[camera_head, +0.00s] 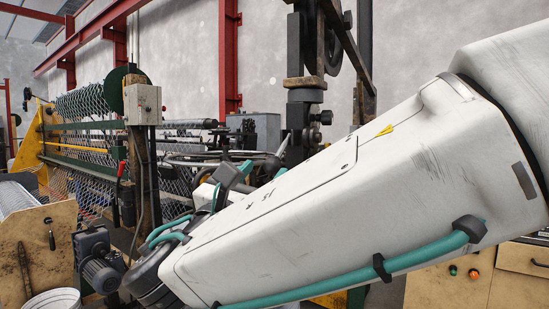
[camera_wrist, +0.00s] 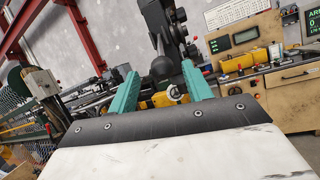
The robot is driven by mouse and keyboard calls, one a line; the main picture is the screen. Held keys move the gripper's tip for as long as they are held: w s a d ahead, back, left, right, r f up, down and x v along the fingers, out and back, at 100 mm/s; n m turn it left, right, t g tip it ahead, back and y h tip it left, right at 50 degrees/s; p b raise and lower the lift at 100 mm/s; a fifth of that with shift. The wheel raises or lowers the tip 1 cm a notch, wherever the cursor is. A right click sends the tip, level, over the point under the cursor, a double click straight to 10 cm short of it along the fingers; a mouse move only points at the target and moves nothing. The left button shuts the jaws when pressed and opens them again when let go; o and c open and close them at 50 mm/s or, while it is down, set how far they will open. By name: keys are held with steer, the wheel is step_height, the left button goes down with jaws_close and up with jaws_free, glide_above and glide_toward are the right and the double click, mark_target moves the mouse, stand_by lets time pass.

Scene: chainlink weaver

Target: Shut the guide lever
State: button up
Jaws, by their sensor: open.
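My gripper (camera_wrist: 160,72) shows in the wrist view with its two teal fingers apart and nothing clearly held. A round dark grey knob (camera_wrist: 162,66), which may be the end of the guide lever, appears between the fingertips, in front of a dark upright machine part (camera_wrist: 165,30). I cannot tell how far it is from the fingers or whether they touch it. Below it are a yellow part (camera_wrist: 158,99) and a small metal ring (camera_wrist: 173,92). In the head view my own arm covers the area around the gripper, and I cannot make out the lever there.
The weaving machine with chainlink mesh (camera_head: 83,104) stands at the left, with a grey switch box (camera_head: 142,104) on a post. A dark column (camera_head: 302,110) rises behind my arm. A control panel (camera_wrist: 262,58) with a display stands at the right in the wrist view.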

mark_target(278, 153)
steer(key=x, duration=0.7)
jaws_close()
